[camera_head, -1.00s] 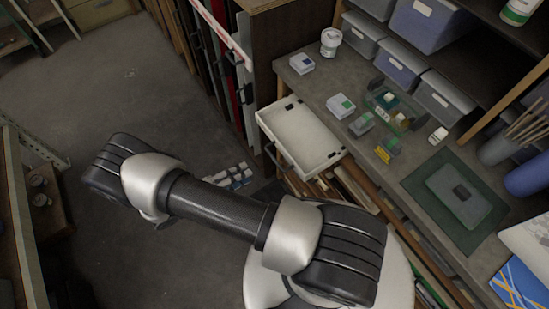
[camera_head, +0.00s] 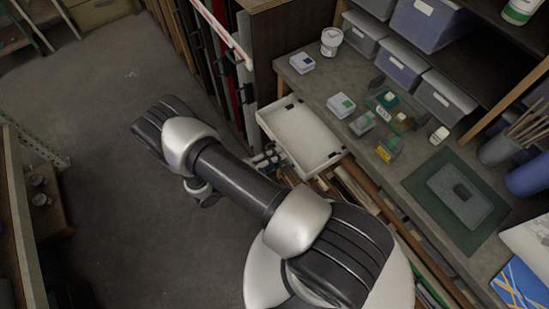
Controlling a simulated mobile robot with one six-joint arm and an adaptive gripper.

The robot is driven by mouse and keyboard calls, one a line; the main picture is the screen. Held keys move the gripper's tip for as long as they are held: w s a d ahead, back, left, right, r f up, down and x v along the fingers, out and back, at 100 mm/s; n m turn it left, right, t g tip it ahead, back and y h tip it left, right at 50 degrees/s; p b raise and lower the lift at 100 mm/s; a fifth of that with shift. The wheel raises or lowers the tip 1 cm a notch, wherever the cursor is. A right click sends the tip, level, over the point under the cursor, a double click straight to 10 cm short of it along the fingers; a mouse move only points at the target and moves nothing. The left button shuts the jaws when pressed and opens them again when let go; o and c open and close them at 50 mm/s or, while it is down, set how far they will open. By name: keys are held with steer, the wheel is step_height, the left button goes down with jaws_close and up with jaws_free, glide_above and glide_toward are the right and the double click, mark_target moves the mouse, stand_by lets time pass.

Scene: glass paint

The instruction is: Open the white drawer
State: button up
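The white drawer (camera_head: 300,135) sticks out of the left front of the workbench. Its empty inside shows from above, so it stands at least partly open. My arm reaches across the middle of the view, left of and below the drawer. Small grey and dark parts (camera_head: 265,159), which look like my wrist or gripper, show close to the drawer's near left front edge. My gripper's fingers cannot be made out there. I cannot tell whether they touch the drawer or its handle.
The workbench top (camera_head: 316,86) holds small boxes, a white tub (camera_head: 331,41), a clear tray of bottles (camera_head: 391,106) and a green mat (camera_head: 455,198). Long boards stand below the drawer. Upright panels stand behind it. The floor (camera_head: 110,100) at left is clear.

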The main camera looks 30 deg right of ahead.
steer(key=shift+c, duration=0.4)
jaws_close()
